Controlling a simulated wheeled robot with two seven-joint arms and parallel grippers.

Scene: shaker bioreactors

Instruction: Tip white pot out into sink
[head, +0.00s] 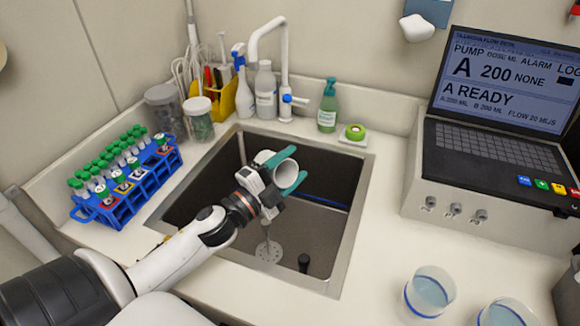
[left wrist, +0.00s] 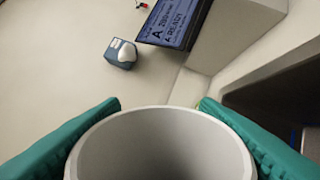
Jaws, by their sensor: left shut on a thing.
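The white pot (head: 286,171) is held over the sink (head: 352,215) by my left gripper (head: 289,174). Its teal fingers are shut on the pot, one on each side. The pot is tilted well over, with its open mouth facing up and to the right in the head view. In the left wrist view the pot's rim (left wrist: 160,112) fills the bottom middle between the two teal fingers. I see no liquid in it or pouring from it. A round drain (head: 268,251) shows in the sink floor below. My right gripper is not in view.
A white tap (head: 284,60) stands behind the sink, with a green bottle (head: 328,105) to its right. A blue tube rack (head: 128,180) is at left. A pump console (head: 490,160) is at right. Two cups of liquid, one here (head: 428,292), stand at front right.

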